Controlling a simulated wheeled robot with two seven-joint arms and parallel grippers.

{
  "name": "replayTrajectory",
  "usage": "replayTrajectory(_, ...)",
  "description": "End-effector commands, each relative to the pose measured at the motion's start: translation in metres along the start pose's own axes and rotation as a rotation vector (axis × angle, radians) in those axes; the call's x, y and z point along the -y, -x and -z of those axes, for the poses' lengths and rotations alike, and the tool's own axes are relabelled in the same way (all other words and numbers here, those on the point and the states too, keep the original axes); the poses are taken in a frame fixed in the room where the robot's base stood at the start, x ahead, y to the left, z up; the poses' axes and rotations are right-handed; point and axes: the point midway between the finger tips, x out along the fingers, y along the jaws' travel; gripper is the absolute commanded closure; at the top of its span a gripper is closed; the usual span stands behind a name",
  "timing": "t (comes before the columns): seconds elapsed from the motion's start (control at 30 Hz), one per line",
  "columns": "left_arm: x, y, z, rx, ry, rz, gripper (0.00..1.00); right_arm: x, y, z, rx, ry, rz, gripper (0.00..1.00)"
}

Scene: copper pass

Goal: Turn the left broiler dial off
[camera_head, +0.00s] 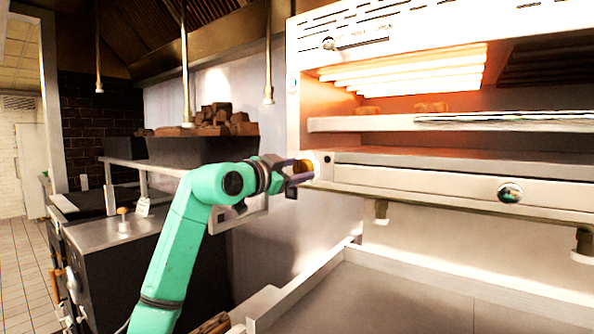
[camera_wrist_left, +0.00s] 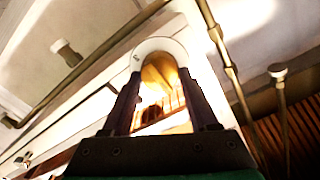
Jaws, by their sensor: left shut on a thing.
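The broiler (camera_head: 440,178) is a white and steel unit on the right of the head view. Its left heating elements (camera_head: 410,72) glow orange-white. My left gripper (camera_head: 303,172) is at the left end of its front panel, shut on the left broiler dial (camera_head: 316,163). In the wrist view the two dark fingers of my left gripper (camera_wrist_left: 161,100) sit on either side of the shiny round dial (camera_wrist_left: 160,78), which has a pale rim around it. The dial's pointer direction cannot be read. My right gripper is not in view.
A second, chrome dial (camera_head: 510,192) sits farther right on the panel. The right heating section (camera_head: 548,62) is dark. A rack shelf (camera_head: 370,123) holds bread-like pieces. A steel counter (camera_head: 375,300) lies below. A shelf with stacked brown blocks (camera_head: 220,118) is behind my left arm.

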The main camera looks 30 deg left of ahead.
Motion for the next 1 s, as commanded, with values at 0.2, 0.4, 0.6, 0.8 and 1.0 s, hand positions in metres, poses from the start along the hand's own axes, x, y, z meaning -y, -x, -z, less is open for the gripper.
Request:
replayTrajectory(0.2, -0.001, 0.000, -0.001, 0.002, 0.000, -0.002, 0.11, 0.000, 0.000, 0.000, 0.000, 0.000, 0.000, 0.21)
replayTrajectory(0.4, -0.001, 0.001, -0.001, 0.001, 0.000, -0.001, 0.11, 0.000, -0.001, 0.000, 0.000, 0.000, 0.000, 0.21)
replayTrajectory(0.6, -0.002, 0.031, -0.005, 0.000, -0.006, 0.003, 0.11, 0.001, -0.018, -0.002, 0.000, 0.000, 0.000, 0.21)
replayTrajectory(0.8, -0.003, 0.092, -0.006, 0.002, -0.005, 0.003, 0.11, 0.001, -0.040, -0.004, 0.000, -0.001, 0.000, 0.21)
replayTrajectory(1.0, -0.001, 0.136, -0.004, 0.002, -0.002, 0.001, 0.11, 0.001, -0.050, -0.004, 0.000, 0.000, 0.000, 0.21)
